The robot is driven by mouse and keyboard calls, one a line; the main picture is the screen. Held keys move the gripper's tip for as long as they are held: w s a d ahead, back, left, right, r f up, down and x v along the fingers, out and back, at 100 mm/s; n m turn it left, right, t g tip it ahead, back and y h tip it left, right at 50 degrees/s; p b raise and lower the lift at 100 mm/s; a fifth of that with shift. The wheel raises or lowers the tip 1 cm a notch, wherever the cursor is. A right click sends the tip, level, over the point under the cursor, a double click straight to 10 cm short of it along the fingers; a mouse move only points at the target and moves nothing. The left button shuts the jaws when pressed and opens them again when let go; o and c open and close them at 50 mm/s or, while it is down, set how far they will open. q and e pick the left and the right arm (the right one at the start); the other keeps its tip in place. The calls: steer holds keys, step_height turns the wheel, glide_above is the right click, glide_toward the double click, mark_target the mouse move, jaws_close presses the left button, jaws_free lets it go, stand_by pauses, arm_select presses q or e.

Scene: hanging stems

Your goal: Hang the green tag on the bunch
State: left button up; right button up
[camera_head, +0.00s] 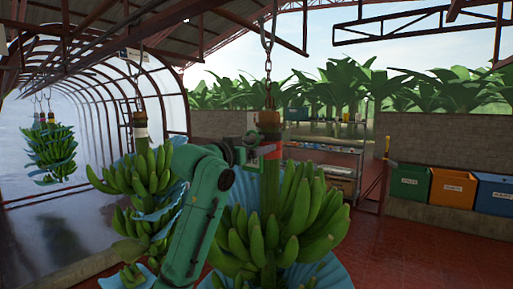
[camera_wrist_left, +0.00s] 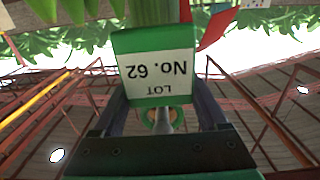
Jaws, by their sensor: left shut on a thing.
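The nearest green banana bunch (camera_head: 275,225) hangs by its stem from a hook and chain (camera_head: 268,65), with blue sheeting among its hands. A red band (camera_head: 272,151) shows on its stem. My left gripper (camera_head: 248,150) reaches the upper stem from the left; whether it touches the stem is unclear. In the left wrist view, my left gripper (camera_wrist_left: 160,110) is shut on the green tag (camera_wrist_left: 122,42), whose white label reads "LOT No. 62" upside down. A ring-like part shows behind the tag. My right gripper is out of view.
A second bunch (camera_head: 150,180) hangs close at left, behind my left arm. Another bunch (camera_head: 50,148) hangs farther left. Blue, orange and green bins (camera_head: 453,188) stand by the right wall. A shelf rack (camera_head: 325,165) stands behind the near bunch. Red floor at right is open.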

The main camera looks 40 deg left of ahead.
arm_select(q)
steer(key=shift+w+p, duration=0.4)
steer(key=shift+w, duration=0.05)
steer(key=shift+w+f, duration=0.15)
steer(key=shift+f, duration=0.2)
stand_by(0.5)
steer(key=o, duration=1.5)
steer(key=s+b, duration=0.7)
steer(key=s, duration=0.7)
steer(key=shift+s+d+b, duration=0.1)
steer(key=shift+s+b, duration=0.2)
steer(key=shift+s, duration=0.05)
steer(key=shift+f, duration=0.1)
